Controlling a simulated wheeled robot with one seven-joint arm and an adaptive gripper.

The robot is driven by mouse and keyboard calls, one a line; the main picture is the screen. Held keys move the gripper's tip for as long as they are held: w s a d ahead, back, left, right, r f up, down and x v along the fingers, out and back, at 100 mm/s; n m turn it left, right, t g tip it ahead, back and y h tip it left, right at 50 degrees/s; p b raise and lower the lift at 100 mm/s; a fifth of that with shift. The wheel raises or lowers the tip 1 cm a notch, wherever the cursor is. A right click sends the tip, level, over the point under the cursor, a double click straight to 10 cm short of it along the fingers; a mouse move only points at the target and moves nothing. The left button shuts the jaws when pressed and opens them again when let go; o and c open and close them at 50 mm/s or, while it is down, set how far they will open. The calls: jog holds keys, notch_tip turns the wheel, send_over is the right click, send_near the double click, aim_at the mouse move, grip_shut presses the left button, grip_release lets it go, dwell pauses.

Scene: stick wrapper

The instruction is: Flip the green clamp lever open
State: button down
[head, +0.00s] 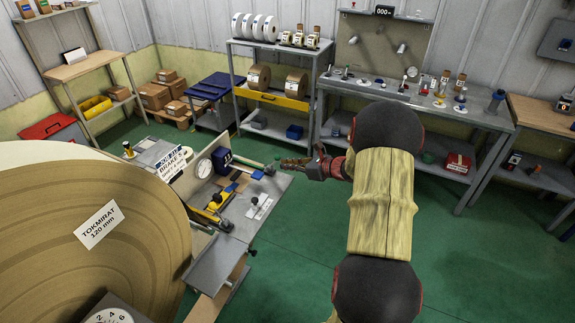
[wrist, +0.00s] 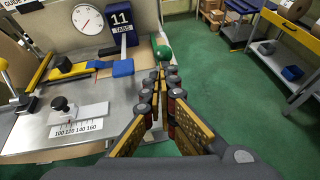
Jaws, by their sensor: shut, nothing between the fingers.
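The rest of the lever is hard to make out. My gripper (wrist: 165,72) is shut and empty, its tips pointing at the knob and just short of it in the picture. In the head view my gripper (head: 287,163) reaches left toward the machine. I cannot tell whether the fingers touch the knob.
A dial gauge (wrist: 87,19) and a blue counter box (wrist: 119,20) stand behind the metal bench (wrist: 30,135). A black knob with a scale plate (wrist: 80,122) is at the left. A large brown roll (head: 90,240) stands beside the machine. Green floor is open at right.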

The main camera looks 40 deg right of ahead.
aim_at(277, 159)
jog(key=shift+w+a+r+g+p, duration=0.15)
jog(key=shift+r+g+p, duration=0.2)
jog(key=shift+p, duration=0.45)
jog(key=p, duration=0.2)
jog(key=w+r+g+p, duration=0.1)
jog(key=p, duration=0.1)
jog(key=r+g+p, duration=0.1)
jog(key=p, duration=0.1)
jog(key=shift+w+a+r+h+p, duration=0.1)
jog(key=shift+w+a+h+p, duration=0.15)
jog(key=shift+h+p, duration=0.15)
jog(key=w+a+r+g+h+p, duration=0.1)
jog(key=w+g+p, duration=0.3)
jog(key=p, duration=1)
jog(key=shift+w+a+r+n, duration=0.2)
jog(key=shift+w+a+n, duration=0.1)
jog(key=shift+w+a, duration=0.65)
jog(key=shift+w+d+p, duration=0.15)
jog(key=shift+w+p, duration=0.1)
jog(key=shift+p, duration=0.05)
jog(key=shift+s+r, duration=0.1)
